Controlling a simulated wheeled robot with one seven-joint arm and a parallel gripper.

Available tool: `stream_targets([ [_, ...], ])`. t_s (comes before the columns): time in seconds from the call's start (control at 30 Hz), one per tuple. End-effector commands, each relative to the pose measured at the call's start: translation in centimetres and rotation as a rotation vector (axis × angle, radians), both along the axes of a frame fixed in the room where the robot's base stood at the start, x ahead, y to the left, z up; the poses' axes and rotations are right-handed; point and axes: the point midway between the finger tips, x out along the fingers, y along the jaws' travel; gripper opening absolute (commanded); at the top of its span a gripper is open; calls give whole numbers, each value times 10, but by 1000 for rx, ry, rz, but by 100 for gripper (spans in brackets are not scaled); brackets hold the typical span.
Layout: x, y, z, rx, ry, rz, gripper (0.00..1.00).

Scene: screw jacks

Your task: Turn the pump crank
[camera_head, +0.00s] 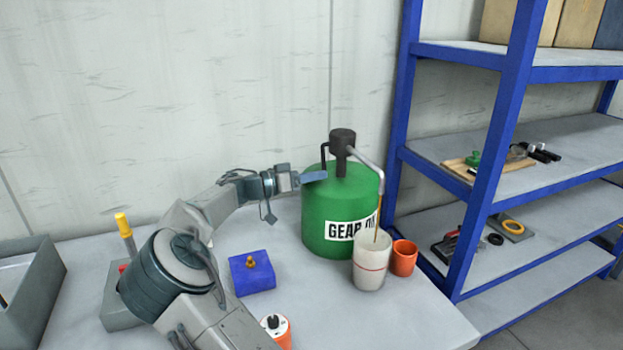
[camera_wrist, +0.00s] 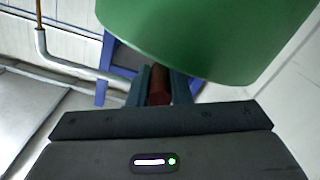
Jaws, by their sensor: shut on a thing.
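A black pump (camera_head: 342,145) stands upright on top of a green gear-oil drum (camera_head: 318,225) at the centre of the bench. The pump's crank (camera_head: 325,153) hangs down on its left side. My gripper (camera_head: 319,176) reaches in from the left and is shut on the crank's handle. In the wrist view, a dark red grip (camera_wrist: 158,86) sits between my two fingers, beside the drum. The pump's grey spout (camera_head: 368,158) bends down to the right. A thin amber stream runs from its tip into a white jug with a red line (camera_head: 370,270).
An orange cup (camera_head: 404,258) stands right of the jug. A blue block with a brass fitting (camera_head: 251,275) and an orange-and-white round item (camera_head: 275,328) are in front. A grey bin (camera_head: 40,290) is at the left. A blue-framed shelf (camera_head: 490,180) stands at the right.

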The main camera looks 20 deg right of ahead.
Motion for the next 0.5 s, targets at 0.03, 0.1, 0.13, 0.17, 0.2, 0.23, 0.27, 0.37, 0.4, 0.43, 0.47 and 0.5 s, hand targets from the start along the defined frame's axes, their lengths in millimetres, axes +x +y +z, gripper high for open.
stream_targets([
  [0.03, -2, 0, 0, 1, 21, 0, 0],
  [0.1, -4, 0, 1, 1, 47, 0, 0],
  [0.13, -5, 0, 1, 1, 58, 0, 0],
  [0.17, -5, 0, 1, 1, 66, 0, 0],
  [0.2, -6, 0, 1, 0, 75, -1, 0],
  [0.23, -6, 0, 2, 0, 82, -1, 0],
  [0.27, -7, 0, 2, 0, 87, -1, 0],
  [0.37, -7, 0, 2, 0, 98, 0, 0],
  [0.4, -7, 0, 2, 0, 100, 0, 0],
  [0.43, -7, 0, 2, 0, 101, 0, 0],
  [0.47, -7, 0, 3, -1, 101, -1, 0],
  [0.5, -7, 0, 3, 0, 101, 0, 0],
])
